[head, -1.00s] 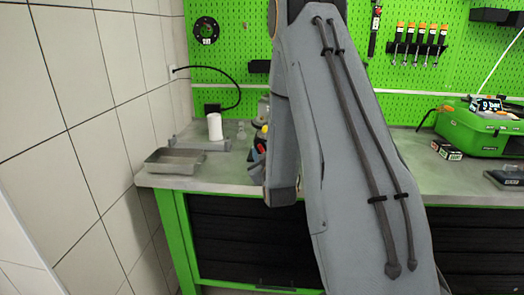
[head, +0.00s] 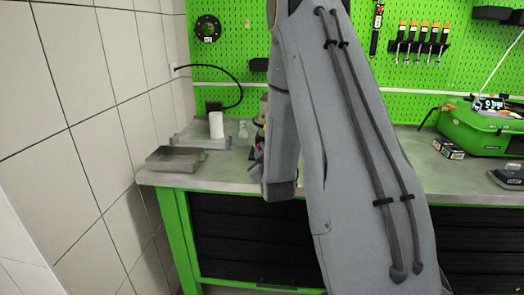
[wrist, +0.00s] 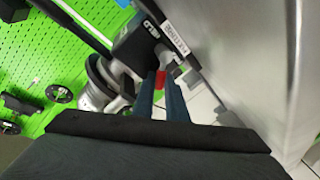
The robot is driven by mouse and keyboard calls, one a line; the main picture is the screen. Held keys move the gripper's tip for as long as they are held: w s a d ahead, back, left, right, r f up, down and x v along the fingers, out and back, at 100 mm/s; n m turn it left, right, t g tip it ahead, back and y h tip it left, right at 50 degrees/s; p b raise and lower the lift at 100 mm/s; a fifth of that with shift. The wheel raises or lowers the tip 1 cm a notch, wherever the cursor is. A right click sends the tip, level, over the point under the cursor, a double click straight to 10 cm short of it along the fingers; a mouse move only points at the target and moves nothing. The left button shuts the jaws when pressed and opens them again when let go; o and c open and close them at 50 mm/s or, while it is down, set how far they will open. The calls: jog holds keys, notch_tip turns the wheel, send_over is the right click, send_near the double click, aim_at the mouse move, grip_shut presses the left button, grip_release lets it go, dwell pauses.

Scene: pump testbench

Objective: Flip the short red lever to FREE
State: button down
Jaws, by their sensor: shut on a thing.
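The short red lever (wrist: 160,80) shows in the wrist view as a small red piece between the fingertips of my gripper (wrist: 161,86). The two dark blue fingers are closed on it, and they hide most of it. Just beyond it is a grey metal fitting, and a black block (wrist: 140,47) stands close by. A white label (wrist: 174,36) is beside the block; I cannot read its text clearly, nor tell the lever's position. In the head view my own arm hides the gripper and the lever.
A grey tray (head: 175,167) and a white cylinder (head: 216,125) stand at the left of the bench (head: 225,178). A green toolbox (head: 475,130) and a small box (head: 449,148) are at the right. The green pegboard (head: 230,60) backs the bench. Bench surface near the left front is clear.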

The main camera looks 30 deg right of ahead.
jog(key=c, duration=1.8)
grip_release()
jog(key=shift+o, duration=0.2)
jog(key=b+v, duration=0.1)
jog(key=v, duration=0.7)
jog(key=shift+b, duration=0.35)
